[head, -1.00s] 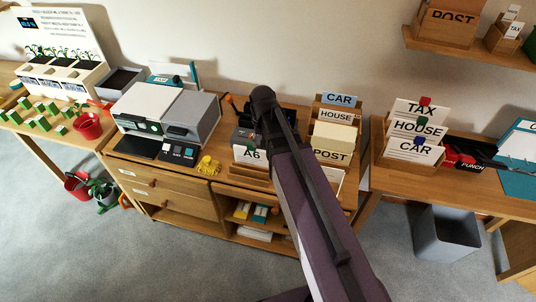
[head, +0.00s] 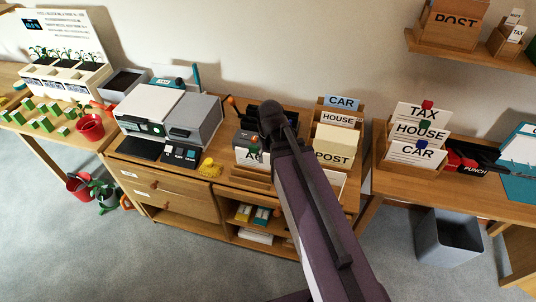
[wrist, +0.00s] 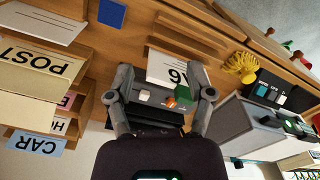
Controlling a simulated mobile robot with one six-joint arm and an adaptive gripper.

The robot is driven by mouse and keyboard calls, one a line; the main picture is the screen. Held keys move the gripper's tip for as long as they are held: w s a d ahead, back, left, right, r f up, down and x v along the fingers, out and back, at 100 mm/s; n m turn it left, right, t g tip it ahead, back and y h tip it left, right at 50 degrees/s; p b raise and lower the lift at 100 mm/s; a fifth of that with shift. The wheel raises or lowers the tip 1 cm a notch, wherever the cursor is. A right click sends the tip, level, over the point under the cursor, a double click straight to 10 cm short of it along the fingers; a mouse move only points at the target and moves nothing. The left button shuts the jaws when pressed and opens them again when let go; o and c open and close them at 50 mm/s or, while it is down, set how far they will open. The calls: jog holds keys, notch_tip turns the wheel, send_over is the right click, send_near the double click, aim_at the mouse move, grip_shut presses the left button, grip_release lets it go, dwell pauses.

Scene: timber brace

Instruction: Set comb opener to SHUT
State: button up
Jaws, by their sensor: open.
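A dark grey machine (head: 243,137) stands on the cabinet top, partly behind my arm, with a white A6 card (head: 243,156) at its front. In the wrist view the machine (wrist: 152,115) lies between and below my fingers. It carries a white knob (wrist: 144,97), an orange-red part (wrist: 171,102) and a green knob (wrist: 184,93). I cannot tell which of these is the comb opener, and no SHUT mark is readable. My gripper (wrist: 166,84) is open and empty, its fingers spread on either side of these controls; whether they touch anything is unclear.
A grey-white machine (head: 145,110) and a yellow tassel-like thing (head: 209,168) are to the left. A card rack (head: 335,138) with CAR, HOUSE and POST cards stands close on the right. A wooden tray (head: 249,175) lies in front. An orange-tipped lever (head: 232,102) rises behind.

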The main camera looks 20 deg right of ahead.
aim_at(254, 137)
jog(key=w+m, duration=0.5)
jog(key=w, duration=1.8)
jog(key=shift+w+a+r, duration=0.15)
jog(key=shift+a+r, duration=0.05)
jog(key=shift+a, duration=0.05)
jog(key=shift+f, duration=0.15)
notch_tip(254, 137, down, 14)
jog(key=b, duration=1.3)
jog(key=shift+r, duration=0.2)
grip_shut()
